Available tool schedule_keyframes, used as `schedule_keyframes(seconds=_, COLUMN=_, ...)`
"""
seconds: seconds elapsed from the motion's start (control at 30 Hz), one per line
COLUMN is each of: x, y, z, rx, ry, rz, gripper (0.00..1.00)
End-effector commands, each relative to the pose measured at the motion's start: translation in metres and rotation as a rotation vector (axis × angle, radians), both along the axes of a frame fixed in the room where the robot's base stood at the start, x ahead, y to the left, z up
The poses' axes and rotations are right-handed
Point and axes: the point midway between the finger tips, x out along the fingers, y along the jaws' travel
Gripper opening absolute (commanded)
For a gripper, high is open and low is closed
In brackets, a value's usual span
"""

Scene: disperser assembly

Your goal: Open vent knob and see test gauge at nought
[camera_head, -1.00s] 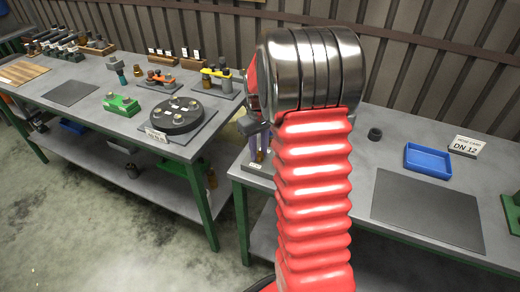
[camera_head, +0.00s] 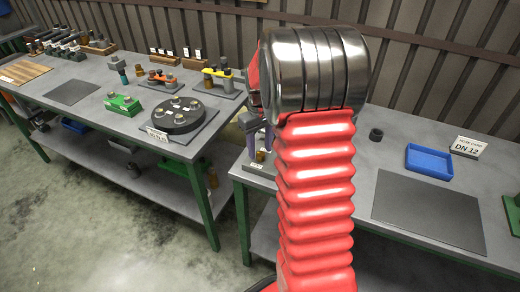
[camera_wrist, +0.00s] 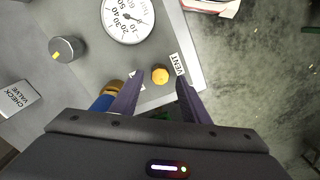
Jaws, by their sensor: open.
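The vent knob (camera_wrist: 160,74) is a small round yellow-brass knob beside a white VENT label (camera_wrist: 177,64) on a grey plate. My gripper (camera_wrist: 160,79) is open, with one purple finger on either side of the knob in the picture. I cannot tell whether either finger touches it, or its height above it. The test gauge (camera_wrist: 128,18) is a round white dial, cut off by the top edge. Its needle is too small to read surely. In the head view my gripper (camera_head: 259,141) shows at the bench's left end, partly behind my arm.
A dark knob with a yellow mark (camera_wrist: 67,49) and a CHECK VALVE label (camera_wrist: 18,97) lie left. A blue-and-brass part (camera_wrist: 105,99) sits close by the left finger. A blue tray (camera_head: 429,161) and grey mat (camera_head: 430,210) are on the right bench.

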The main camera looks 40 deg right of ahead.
Motion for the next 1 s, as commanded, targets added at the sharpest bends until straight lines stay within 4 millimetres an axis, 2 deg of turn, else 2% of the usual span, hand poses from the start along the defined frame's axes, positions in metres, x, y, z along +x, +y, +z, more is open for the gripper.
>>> schedule_keyframes(seconds=0.6, x=0.003, y=0.0, z=0.103, rx=-0.002, ry=-0.005, rz=0.001, gripper=0.42)
schedule_keyframes(seconds=0.8, x=0.003, y=0.0, z=0.121, rx=-0.001, ry=-0.003, rz=0.001, gripper=0.42)
schedule_keyframes(seconds=1.0, x=0.003, y=0.0, z=0.124, rx=-0.001, ry=-0.002, rz=0.001, gripper=0.42)
